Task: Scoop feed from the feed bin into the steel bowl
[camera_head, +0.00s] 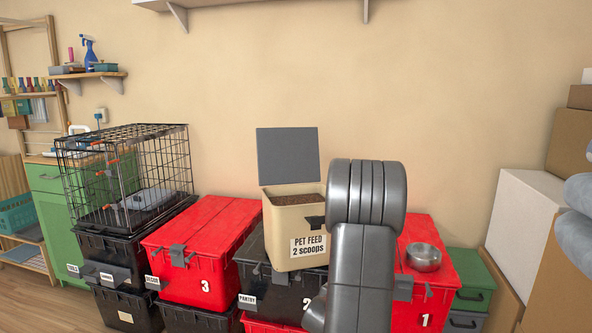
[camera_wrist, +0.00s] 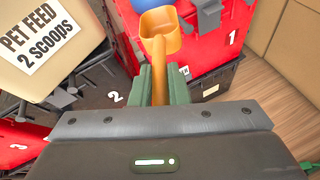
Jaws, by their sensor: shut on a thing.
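The feed bin (camera_head: 285,222) is a cream box labelled "PET FEED 2 scoops", with its grey lid (camera_head: 287,156) raised and brown feed (camera_head: 300,201) inside. Its labelled side also shows in the wrist view (camera_wrist: 80,53). The steel bowl (camera_head: 424,259) sits on the red tote marked 1, right of the bin; feed in it cannot be made out. In the wrist view my gripper (camera_wrist: 158,82) is shut on the handle of an orange scoop (camera_wrist: 160,32). The scoop is beside the bin, outside it, and its visible inside looks empty. My arm hides the gripper in the head view.
The bin stands on a black tote (camera_head: 262,262) marked 2. Red tote 3 (camera_head: 205,240) is left of it, and a wire crate (camera_head: 125,175) stands farther left. Cardboard boxes (camera_head: 570,150) are stacked at right. A shelf (camera_head: 250,3) is above on the wall.

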